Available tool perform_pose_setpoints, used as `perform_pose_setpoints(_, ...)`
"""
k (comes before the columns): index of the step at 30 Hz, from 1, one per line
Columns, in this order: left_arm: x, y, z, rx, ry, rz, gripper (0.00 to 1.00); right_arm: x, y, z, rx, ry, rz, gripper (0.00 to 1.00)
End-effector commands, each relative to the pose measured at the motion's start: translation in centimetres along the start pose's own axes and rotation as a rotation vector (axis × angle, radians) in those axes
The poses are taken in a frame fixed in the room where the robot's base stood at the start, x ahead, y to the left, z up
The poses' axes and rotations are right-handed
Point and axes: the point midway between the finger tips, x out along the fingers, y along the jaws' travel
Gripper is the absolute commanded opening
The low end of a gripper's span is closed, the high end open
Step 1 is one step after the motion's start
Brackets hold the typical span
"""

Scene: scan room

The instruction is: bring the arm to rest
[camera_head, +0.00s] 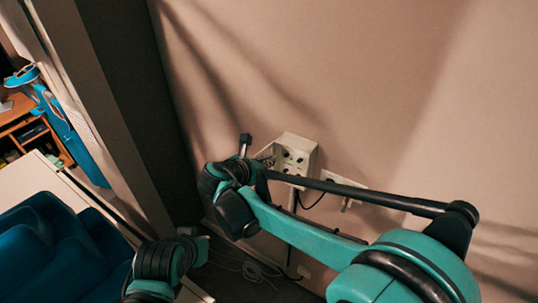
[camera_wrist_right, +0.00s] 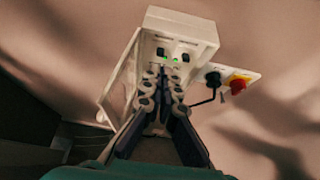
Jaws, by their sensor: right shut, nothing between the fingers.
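My right arm reaches from the lower right across the head view to the wall. Its gripper (camera_head: 246,160) is at the far end, mostly hidden by the wrist, beside a white wall box (camera_head: 300,148). In the right wrist view the gripper's fingers (camera_wrist_right: 166,76) are shut and empty, with their tips in front of the lower part of the white box (camera_wrist_right: 185,28). Whether they touch it I cannot tell.
The box's open door (camera_wrist_right: 121,80) stands left of the fingers. A red and yellow knob (camera_wrist_right: 238,83) and a black plug with a cable are at right. Loose cables (camera_head: 250,268) lie on the floor. Blue seat-like shapes (camera_head: 40,250) and a desk (camera_head: 30,130) are at left.

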Motion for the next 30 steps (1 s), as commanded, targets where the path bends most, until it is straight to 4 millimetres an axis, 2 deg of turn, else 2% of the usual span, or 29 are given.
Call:
perform_pose_setpoints(5, 0.1, 0.0, 0.0, 0.0, 0.0, 0.0, 0.0, 0.1, -0.1, -0.1, 0.004, 0.002, 0.0, 0.0)
perform_pose_setpoints(7, 0.4, 0.0, 0.3, 0.0, 0.0, 0.0, 0.0, 0.4, -0.8, -0.3, 0.04, 0.016, -0.003, 0.0)
perform_pose_setpoints(8, 0.6, 0.0, 0.5, 0.0, 0.0, 0.0, 0.0, 0.6, -1.4, -0.5, 0.071, 0.027, -0.006, 0.0)
perform_pose_setpoints(11, 2.0, 0.0, 1.4, 0.0, 0.0, 0.0, 0.0, 1.9, -5.0, -1.6, 0.262, 0.093, -0.026, 0.0)
perform_pose_setpoints(15, 4.8, 0.0, 3.5, 0.0, 0.0, 0.0, 0.0, 3.5, -12.4, -5.2, 0.719, 0.231, -0.09, 0.0)
perform_pose_setpoints(17, 6.0, 0.0, 4.3, 0.0, 0.0, 0.0, 0.0, 3.7, -15.5, -7.2, 0.941, 0.288, -0.13, 0.0)
perform_pose_setpoints(21, 8.6, 0.0, 6.2, 0.0, 0.0, 0.0, 0.0, 3.5, -21.6, -12.3, 1.471, 0.397, -0.246, 0.0)
perform_pose_setpoints(25, 10.8, 0.0, 7.8, 0.0, 0.0, 0.0, 0.0, 2.9, -25.7, -17.4, 1.953, 0.471, -0.373, 0.0)
perform_pose_setpoints(27, 11.8, 0.0, 8.4, 0.0, 0.0, 0.0, 0.0, 2.5, -27.1, -19.8, 2.178, 0.501, -0.439, 0.0)
perform_pose_setpoints(30, 12.8, 0.0, 9.1, 0.0, 0.0, 0.0, 0.0, 2.1, -28.3, -22.3, 2.429, 0.528, -0.516, 0.0)
